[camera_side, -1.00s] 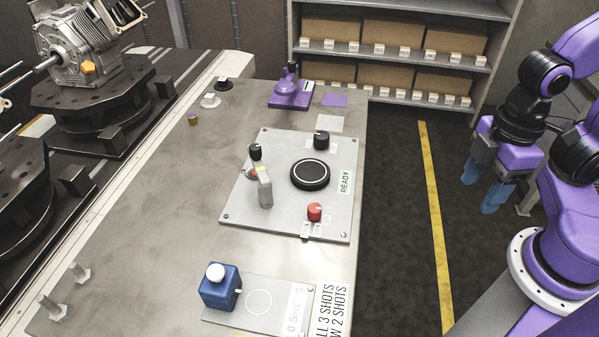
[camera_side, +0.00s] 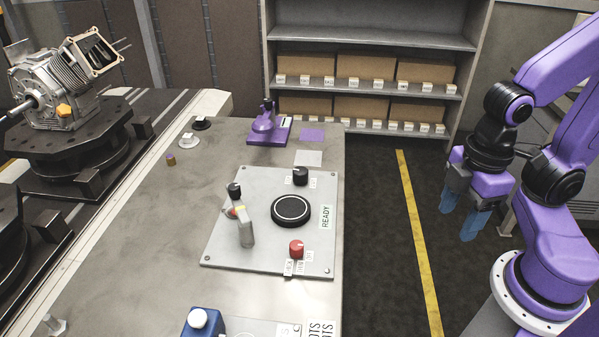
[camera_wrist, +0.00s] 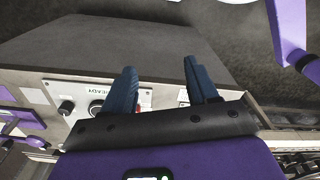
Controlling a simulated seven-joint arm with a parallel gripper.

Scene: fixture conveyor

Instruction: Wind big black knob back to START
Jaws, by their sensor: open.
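The control panel (camera_side: 222,252) lies on the bench. In its middle is a large round black disc-like knob (camera_side: 291,210) with a pale ring on top. A smaller black knob (camera_side: 300,176) with small labels stands behind it. No START mark is readable. The wrist view shows the disc (camera_wrist: 95,108) partly behind a finger, and the smaller black knob (camera_wrist: 67,107) to its left. My gripper (camera_side: 459,222) is open and empty, over the dark floor to the right of the bench, well apart from the panel. Its blue fingers also show spread in the wrist view (camera_wrist: 160,66).
A READY label (camera_side: 326,216), a red knob (camera_side: 296,249) and an upright lever (camera_side: 246,230) sit around the disc. A blue block with a white button (camera_side: 200,320) is at the front. A purple device (camera_side: 267,127) stands at the back. The floor beside the bench is clear.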

